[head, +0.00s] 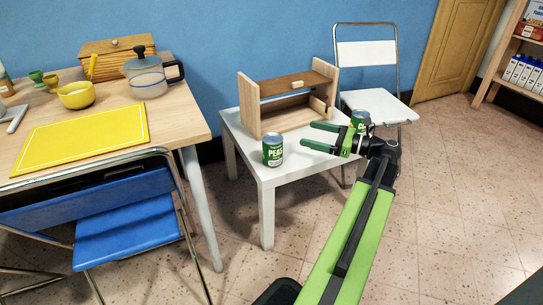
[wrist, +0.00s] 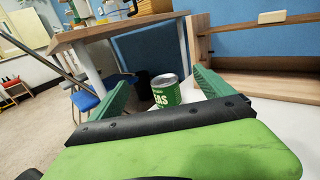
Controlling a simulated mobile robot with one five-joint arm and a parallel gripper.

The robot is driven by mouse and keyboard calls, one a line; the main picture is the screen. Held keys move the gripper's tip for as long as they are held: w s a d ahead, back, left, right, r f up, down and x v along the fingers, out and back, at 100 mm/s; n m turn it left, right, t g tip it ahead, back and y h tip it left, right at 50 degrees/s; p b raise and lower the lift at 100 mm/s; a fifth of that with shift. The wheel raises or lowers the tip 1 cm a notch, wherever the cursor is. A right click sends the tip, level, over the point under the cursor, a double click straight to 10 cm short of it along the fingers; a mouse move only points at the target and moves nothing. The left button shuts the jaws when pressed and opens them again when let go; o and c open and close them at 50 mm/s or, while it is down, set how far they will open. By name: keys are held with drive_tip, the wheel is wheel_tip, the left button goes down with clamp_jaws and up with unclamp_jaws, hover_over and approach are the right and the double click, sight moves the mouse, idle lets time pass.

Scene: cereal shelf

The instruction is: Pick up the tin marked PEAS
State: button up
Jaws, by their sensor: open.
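The green tin marked PEAS (head: 272,156) stands upright near the left front edge of the small white table (head: 268,180). My gripper (head: 307,135) is open and empty, to the right of the tin and apart from it, its fingers pointing left. In the wrist view the tin (wrist: 166,97) shows between my two green fingers (wrist: 161,80), farther out than their tips. Its lower part is hidden by the gripper body, and its label reads partly as "AS".
A second green tin (head: 361,120) stands behind my gripper, its label partly hidden. A wooden shelf box (head: 247,105) stands at the table's back. The wooden desk (head: 187,128) and blue chair (head: 130,228) are left; a white chair (head: 367,53) is behind.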

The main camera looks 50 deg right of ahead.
wheel_tip(320, 180, down, 6)
drive_tip(key=b, duration=0.5)
approach(266, 136)
drive_tip(key=x, duration=0.5)
drive_tip(key=shift+f, duration=0.4)
drive_tip(key=x, duration=0.5)
drive_tip(key=shift+a+r, duration=0.15)
drive_tip(key=shift+a, duration=0.05)
clamp_jaws()
